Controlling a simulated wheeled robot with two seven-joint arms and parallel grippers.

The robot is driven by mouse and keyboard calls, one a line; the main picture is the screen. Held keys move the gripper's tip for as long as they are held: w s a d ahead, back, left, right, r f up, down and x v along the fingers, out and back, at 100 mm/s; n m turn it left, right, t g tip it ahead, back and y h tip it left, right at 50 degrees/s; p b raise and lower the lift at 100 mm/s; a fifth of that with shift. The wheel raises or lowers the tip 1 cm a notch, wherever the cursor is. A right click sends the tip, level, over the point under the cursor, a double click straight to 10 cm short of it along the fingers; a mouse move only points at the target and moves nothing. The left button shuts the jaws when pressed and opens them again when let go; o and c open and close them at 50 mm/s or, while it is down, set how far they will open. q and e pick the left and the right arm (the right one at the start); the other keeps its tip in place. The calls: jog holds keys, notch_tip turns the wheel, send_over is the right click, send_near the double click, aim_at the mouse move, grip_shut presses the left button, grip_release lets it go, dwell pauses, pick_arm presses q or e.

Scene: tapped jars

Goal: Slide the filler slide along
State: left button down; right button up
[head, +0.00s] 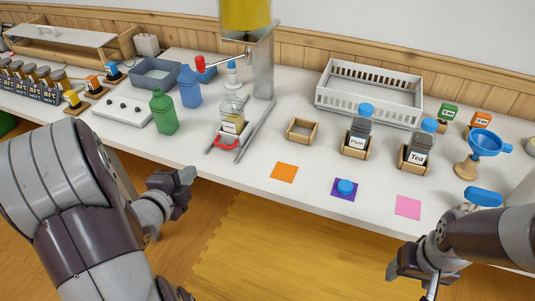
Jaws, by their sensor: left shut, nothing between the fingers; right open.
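The filler slide (229,133) sits on two metal rails on the white counter, with a red handle (226,144) at its front. A glass jar with a pale label (232,118) stands on it, in front of the metal stand (264,70) that carries a yellow-filled tank (245,14). A red-ended tap lever (200,62) sticks out to the left above the jar. My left gripper (184,184) is shut and empty, in front of the counter edge, left of and nearer than the handle, and apart from it. My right gripper (412,268) is open and empty, low at the right.
Green (163,112) and blue (188,86) bottles stand left of the rails. An empty wooden holder (302,130) is to their right, then jars labelled Plum (356,136) and Tea (416,150). A white crate (370,92) stands behind. The counter around the orange square (284,172) is clear.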

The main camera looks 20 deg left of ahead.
aim_at(211, 172)
pick_arm(q)
jog(key=w+f+m, duration=0.1)
jog(key=w+f, duration=0.1)
jog(key=w, duration=0.1)
jog(key=w+f+m+b, duration=0.1)
jog(key=w+f, duration=0.1)
jog(key=w, duration=0.1)
jog(key=w+f+m+g+b, duration=0.1)
jog(key=w+f, duration=0.1)
jog(key=w, duration=0.1)
jog(key=shift+d+f+h, duration=0.1)
jog(key=shift+d+h, duration=0.2)
jog(key=shift+h, duration=0.1)
jog(key=shift+w+d+r, duration=0.1)
jog(key=shift+w+r, duration=0.15)
jog(key=shift+w, duration=0.35)
jog(key=shift+w+r, duration=0.2)
jog(key=shift+w, duration=0.4)
jog(key=shift+w+r, duration=0.1)
jog(key=shift+w, duration=0.5)
pick_arm(e)
jog(key=shift+a+f, duration=0.45)
jog(key=shift+f, duration=0.2)
